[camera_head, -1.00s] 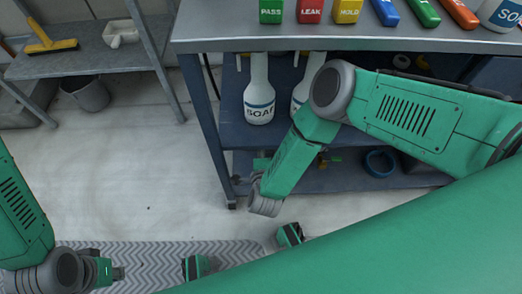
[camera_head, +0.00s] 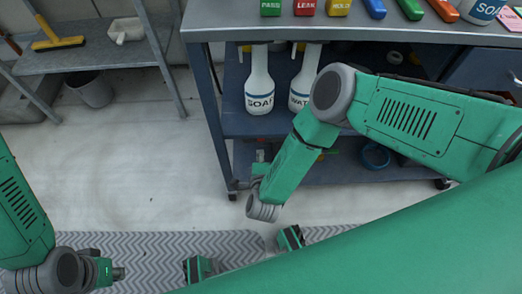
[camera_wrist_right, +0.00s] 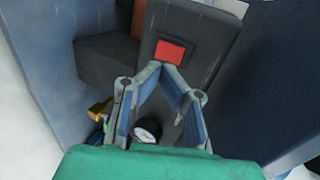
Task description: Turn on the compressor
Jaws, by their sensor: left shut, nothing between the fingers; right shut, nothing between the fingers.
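In the right wrist view, a dark grey box with a red rectangular switch (camera_wrist_right: 170,51) is ahead of my right gripper (camera_wrist_right: 160,68). Its fingers converge to closed tips, just below the switch in the picture; I cannot tell whether they touch it. A round white gauge (camera_wrist_right: 148,130) shows between the fingers. In the head view my right forearm (camera_head: 292,165) reaches down in front of the bench, and its gripper is not clear there. My left gripper (camera_head: 120,273) is shut and empty at the lower left, away from the bench.
A blue-grey bench (camera_head: 330,28) carries coloured blocks on top. Its shelf holds a soap bottle (camera_head: 259,85) and a water bottle (camera_head: 303,82). A blue ring (camera_head: 375,156) lies on the low shelf. A metal rack (camera_head: 90,57) and bucket (camera_head: 93,90) stand left; floor between is clear.

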